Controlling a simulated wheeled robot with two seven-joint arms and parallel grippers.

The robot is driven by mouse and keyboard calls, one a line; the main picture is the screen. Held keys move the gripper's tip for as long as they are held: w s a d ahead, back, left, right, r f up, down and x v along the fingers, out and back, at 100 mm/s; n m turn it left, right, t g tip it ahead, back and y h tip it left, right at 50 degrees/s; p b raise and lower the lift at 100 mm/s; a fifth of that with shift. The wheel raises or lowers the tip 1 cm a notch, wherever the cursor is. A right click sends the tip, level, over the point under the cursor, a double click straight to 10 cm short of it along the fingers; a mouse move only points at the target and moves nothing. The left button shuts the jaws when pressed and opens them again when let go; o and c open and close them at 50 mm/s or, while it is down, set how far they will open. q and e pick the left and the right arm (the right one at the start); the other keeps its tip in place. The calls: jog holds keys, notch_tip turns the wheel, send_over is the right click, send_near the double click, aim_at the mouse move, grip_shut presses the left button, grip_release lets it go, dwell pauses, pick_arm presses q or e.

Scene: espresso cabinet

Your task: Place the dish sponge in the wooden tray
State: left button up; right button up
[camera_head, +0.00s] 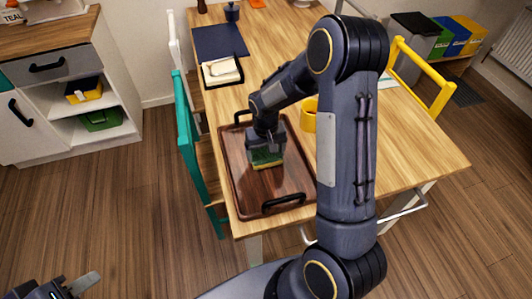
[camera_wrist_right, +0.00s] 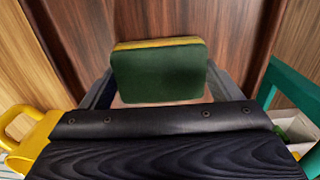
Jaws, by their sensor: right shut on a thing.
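The dish sponge (camera_head: 266,157), green with a yellow layer, is held in my right gripper (camera_head: 265,147) over the dark wooden tray (camera_head: 240,190). In the right wrist view the sponge (camera_wrist_right: 160,72) sits between the two fingers, its green face toward the camera. I cannot tell whether its underside touches the tray floor. The tray has black handles and lies on the near end of the table. My left gripper (camera_head: 72,288) is at the bottom left, far from the table, and looks open and empty.
The wooden table (camera_head: 425,150) also carries a yellow mug (camera_head: 309,115) right of the tray, a black-rimmed tray (camera_head: 222,71) and a dark blue mat (camera_head: 220,42). A teal chair (camera_head: 187,140) stands at the table's left side, a yellow chair (camera_head: 425,72) at its right.

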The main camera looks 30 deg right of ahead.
aim_at(266, 155)
jog(key=shift+f, duration=0.45)
jog(key=shift+f, duration=0.25)
jog(key=o, duration=0.9)
jog(key=shift+o, duration=0.2)
notch_tip(266, 155, up, 12)
jog(key=s+a+r+t+y, duration=0.2)
jog(key=s+a+r, duration=0.1)
jog(key=s, duration=0.8)
jog(key=s+a+r+n+t+y, duration=0.1)
jog(key=s+a+r+t, duration=0.2)
jog(key=s+r, duration=0.3)
jog(key=shift+s+a+r+t+y, duration=0.3)
jog(key=shift+s+a, duration=0.35)
jog(key=shift+s, duration=2)
jog(key=shift+f, duration=0.1)
